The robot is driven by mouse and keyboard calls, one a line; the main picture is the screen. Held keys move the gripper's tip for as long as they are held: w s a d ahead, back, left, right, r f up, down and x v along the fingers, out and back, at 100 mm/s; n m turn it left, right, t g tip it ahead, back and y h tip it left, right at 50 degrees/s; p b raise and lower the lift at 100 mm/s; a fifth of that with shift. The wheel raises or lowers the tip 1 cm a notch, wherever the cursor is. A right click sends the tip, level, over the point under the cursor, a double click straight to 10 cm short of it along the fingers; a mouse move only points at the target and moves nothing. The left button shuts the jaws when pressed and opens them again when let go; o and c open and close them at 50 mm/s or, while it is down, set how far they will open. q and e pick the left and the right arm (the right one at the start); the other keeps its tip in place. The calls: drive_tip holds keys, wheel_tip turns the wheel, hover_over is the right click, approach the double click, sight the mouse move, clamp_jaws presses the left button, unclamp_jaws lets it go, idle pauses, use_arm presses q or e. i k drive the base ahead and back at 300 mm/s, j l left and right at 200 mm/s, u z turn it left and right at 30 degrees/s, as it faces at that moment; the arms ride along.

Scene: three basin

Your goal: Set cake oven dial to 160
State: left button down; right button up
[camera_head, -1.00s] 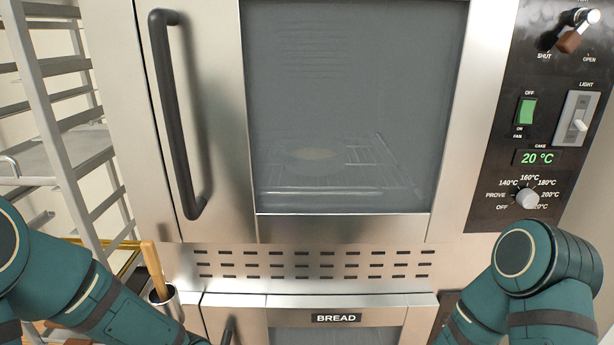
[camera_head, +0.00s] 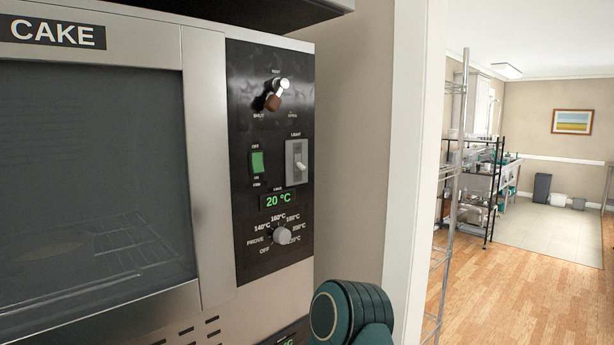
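The cake oven dial (camera_head: 282,236) is a grey-white round knob low on the black control panel (camera_head: 246,200). Marks around it include PROVE, OFF, 140, 160, 180 and 200 °C. Its exact pointer direction is too small to tell. A green display (camera_head: 277,199) above it reads 20 °C. The cake oven door (camera_head: 191,100), below a CAKE label (camera_head: 52,32), is closed. A teal link of my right arm shows below the panel, apart from the dial. Neither gripper is in view.
The panel also bears a green fan switch (camera_head: 257,162), a light switch (camera_head: 297,161) and a vent lever (camera_head: 275,97). A wall edge (camera_head: 408,150) stands right of the oven. Wire shelving (camera_head: 446,200) and open wooden floor (camera_head: 530,270) lie beyond.

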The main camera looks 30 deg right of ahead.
sight(282, 236)
drive_tip(key=z, duration=0.9)
